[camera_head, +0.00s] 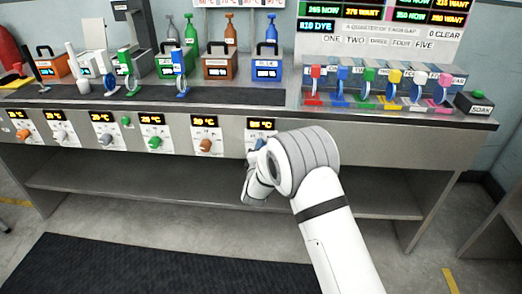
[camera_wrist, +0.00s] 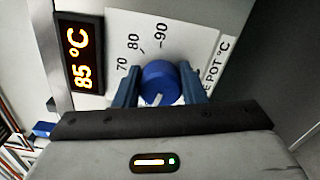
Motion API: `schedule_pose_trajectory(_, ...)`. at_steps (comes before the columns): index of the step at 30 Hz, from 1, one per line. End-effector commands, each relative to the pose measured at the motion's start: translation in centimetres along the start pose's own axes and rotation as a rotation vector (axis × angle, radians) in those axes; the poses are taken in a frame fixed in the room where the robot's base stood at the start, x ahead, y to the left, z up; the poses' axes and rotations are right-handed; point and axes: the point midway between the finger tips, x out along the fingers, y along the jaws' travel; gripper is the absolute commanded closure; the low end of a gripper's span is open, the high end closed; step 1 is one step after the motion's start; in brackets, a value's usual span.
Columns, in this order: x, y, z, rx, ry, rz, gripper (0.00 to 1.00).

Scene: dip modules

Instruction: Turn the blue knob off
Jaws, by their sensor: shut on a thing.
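The blue knob (camera_wrist: 160,84) is on a white dial plate (camera_wrist: 190,40) with the marks 70, 80 and 90. A white pointer line shows on the knob's face. The display (camera_wrist: 80,55) beside it reads 85 °C. My gripper (camera_wrist: 158,90) has one finger on each side of the knob and is shut on it. In the head view, my gripper (camera_head: 257,170) is at the counter's front panel, below the rightmost display (camera_head: 261,125), and hides most of the knob.
Other knobs line the panel to the left, including a brown one (camera_head: 205,145) and a green one (camera_head: 154,143). Colored levers (camera_head: 364,85) and a soak button (camera_head: 480,103) stand on the counter. A lower shelf (camera_head: 130,185) runs beneath the panel.

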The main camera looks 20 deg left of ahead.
Motion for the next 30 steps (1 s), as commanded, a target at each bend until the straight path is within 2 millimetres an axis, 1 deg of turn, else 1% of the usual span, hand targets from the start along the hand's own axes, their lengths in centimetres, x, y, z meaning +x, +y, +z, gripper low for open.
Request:
schedule_pose_trajectory(7,-0.1,-0.1,-0.2,-0.003,0.005,-0.001,0.86)
schedule_pose_trajectory(8,-0.1,-0.1,-0.2,-0.003,0.005,-0.001,0.62)
schedule_pose_trajectory(15,-0.1,-0.1,-0.1,-0.001,0.003,-0.001,0.43)
schedule_pose_trajectory(16,0.0,-0.1,-0.1,-0.001,0.002,-0.001,0.41)
schedule_pose_trajectory(24,-0.3,0.0,-0.1,0.0,0.001,0.0,0.41)
schedule_pose_trajectory(26,-0.8,0.1,-0.1,0.0,0.002,-0.001,0.41)
schedule_pose_trajectory(30,-3.0,0.1,-0.1,-0.001,0.003,-0.002,0.41)
